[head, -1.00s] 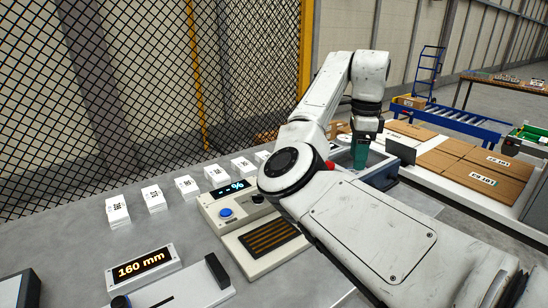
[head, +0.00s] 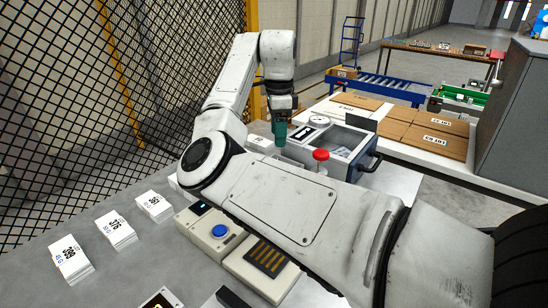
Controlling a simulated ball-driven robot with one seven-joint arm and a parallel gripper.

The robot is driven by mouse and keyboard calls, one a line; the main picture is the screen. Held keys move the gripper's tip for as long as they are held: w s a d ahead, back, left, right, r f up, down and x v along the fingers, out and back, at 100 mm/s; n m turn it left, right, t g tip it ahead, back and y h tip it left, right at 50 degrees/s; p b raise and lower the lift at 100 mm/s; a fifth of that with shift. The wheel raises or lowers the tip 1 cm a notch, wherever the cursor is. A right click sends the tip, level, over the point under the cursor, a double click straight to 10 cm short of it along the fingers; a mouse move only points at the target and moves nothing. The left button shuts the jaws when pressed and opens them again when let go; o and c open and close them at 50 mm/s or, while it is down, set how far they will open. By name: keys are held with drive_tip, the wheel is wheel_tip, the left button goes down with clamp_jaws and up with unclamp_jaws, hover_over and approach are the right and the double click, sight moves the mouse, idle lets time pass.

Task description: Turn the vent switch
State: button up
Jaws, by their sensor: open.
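No part in view is clearly marked as the vent switch. A grey-blue box (head: 352,141) with a clear-topped compartment stands at the back of the bench. It carries a round white gauge (head: 318,121), a red knob (head: 321,155) and a dark handle (head: 374,162) on its right side. My gripper (head: 281,136) points down at the box's left edge, its teal lower part small in view. The jaws are open, but the gap between them is hard to see. My arm hides the front of the box and part of the bench.
A cream unit (head: 212,232) with a blue button and display, partly behind my arm, sits on the grey bench. Numbered white card stacks (head: 116,229) line the left, by a mesh fence (head: 60,120). Cartons (head: 430,135) lie beyond the box. A grey cabinet (head: 515,100) stands right.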

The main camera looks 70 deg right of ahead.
wheel_tip(320, 180, down, 8)
drive_tip(key=shift+f, duration=0.25)
drive_tip(key=shift+c, duration=0.2)
drive_tip(key=c, duration=1)
